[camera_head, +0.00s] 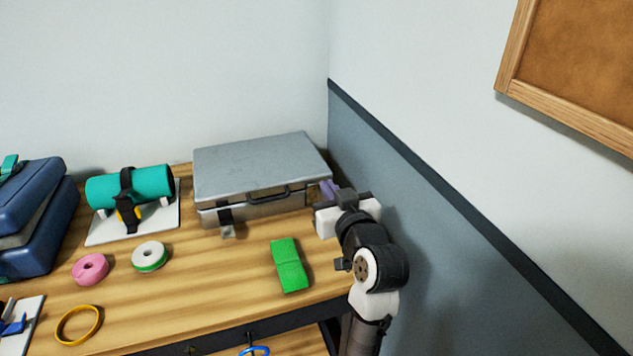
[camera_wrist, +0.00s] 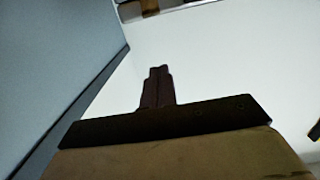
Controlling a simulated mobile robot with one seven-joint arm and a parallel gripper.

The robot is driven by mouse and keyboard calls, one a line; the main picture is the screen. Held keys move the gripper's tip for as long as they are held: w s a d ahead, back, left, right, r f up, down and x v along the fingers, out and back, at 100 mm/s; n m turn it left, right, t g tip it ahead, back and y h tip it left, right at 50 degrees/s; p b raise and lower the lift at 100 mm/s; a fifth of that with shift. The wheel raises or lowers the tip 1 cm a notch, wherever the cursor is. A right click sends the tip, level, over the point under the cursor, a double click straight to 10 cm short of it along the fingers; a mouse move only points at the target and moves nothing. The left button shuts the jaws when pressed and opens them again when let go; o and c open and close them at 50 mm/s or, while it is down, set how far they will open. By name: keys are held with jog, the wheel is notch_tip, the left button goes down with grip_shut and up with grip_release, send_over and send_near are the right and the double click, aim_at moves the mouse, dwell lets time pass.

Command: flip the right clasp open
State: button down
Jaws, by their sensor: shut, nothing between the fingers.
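A grey metal case (camera_head: 255,165) with a dark front handle (camera_head: 268,194) stands at the back of the wooden table, lid down. Its left clasp (camera_head: 226,218) shows as a black piece with a grey tab low on the front. The right clasp cannot be made out; my gripper and wrist cover much of the case's front right end. My gripper (camera_head: 326,188) is at that right corner, its purple fingers close to the case; I cannot tell whether they touch it. In the wrist view the fingers (camera_wrist: 158,72) are together and empty, with pale wall beyond.
A blue-grey wall panel (camera_head: 440,240) rises close on the right of my arm. A green block (camera_head: 289,265) lies in front of the case. A teal roll (camera_head: 148,186) on a white board, tape rolls (camera_head: 150,256) and a blue case (camera_head: 35,220) are to the left.

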jog(key=p, duration=0.3)
send_over(316, 184)
jog(key=shift+s+a+f, duration=0.1)
jog(key=shift+s+f, duration=0.2)
jog(key=shift+f, duration=0.3)
jog(key=shift+s+a+f, duration=0.1)
jog(key=shift+s+f, duration=0.2)
jog(key=shift+f, duration=0.3)
jog(key=shift+s+d+f+p, duration=0.1)
jog(key=shift+s+f+p, duration=0.15)
jog(key=shift+f, duration=0.2)
jog(key=shift+s+d+f+p, duration=0.1)
jog(key=shift+s+f+p, duration=0.1)
jog(key=shift+f, duration=0.25)
